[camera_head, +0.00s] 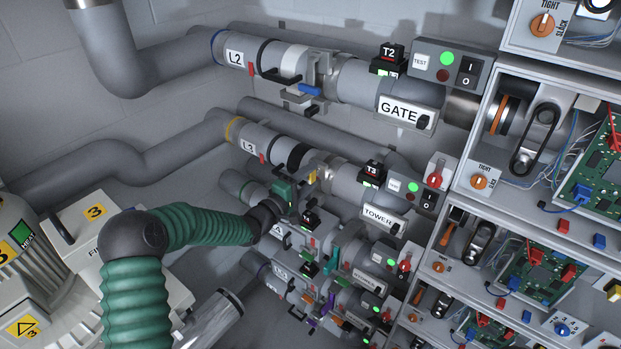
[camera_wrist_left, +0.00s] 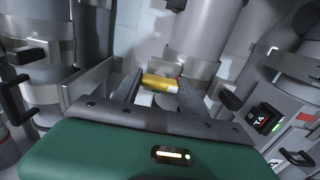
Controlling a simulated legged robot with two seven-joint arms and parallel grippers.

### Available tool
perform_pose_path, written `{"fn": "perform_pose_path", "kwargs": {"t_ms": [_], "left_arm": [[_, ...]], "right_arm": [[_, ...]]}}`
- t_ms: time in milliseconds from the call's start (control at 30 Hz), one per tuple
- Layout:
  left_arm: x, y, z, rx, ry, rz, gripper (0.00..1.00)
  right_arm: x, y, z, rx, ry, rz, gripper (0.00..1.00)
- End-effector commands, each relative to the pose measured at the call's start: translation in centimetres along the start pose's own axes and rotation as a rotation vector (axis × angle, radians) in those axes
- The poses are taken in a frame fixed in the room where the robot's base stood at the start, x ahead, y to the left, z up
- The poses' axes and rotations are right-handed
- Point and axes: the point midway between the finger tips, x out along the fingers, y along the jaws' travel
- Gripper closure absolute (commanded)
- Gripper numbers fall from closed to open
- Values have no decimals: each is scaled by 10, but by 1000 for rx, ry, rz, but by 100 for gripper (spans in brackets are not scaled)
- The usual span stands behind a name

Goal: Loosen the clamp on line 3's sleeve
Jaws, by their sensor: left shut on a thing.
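Line 3 is the grey pipe with the L3 label (camera_head: 249,147), a yellow ring and a black band (camera_head: 298,155). A yellow clamp handle (camera_head: 312,176) sits on its lower side, left of the T3 box. In the left wrist view the yellow handle (camera_wrist_left: 160,82) lies crosswise between the two fingers. My left gripper (camera_head: 300,182) is shut on this handle, and its green body hides part of the clamp from the head view. My right gripper is not in view.
Line 2 (camera_head: 236,57) runs above, with a blue clamp handle (camera_head: 310,90). More lines with coloured handles crowd below, including a teal one (camera_head: 331,257). The T4 box (camera_wrist_left: 264,118) stands to the right in the wrist view. Open equipment shelves (camera_head: 462,188) fill the right side.

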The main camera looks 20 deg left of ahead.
Motion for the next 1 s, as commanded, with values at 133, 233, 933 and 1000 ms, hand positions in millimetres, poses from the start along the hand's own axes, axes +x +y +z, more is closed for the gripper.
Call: {"fn": "perform_pose_path", "kwargs": {"t_ms": [133,233,933,1000], "left_arm": [[-1,-4,-2,-6,5,-8,91],[-1,-4,-2,-6,5,-8,91],[-36,-7,-2,0,5,-4,29],[-57,-8,-3,0,5,-5,29]], "right_arm": [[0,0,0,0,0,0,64],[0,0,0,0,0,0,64],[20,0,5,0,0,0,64],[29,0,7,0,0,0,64]]}}
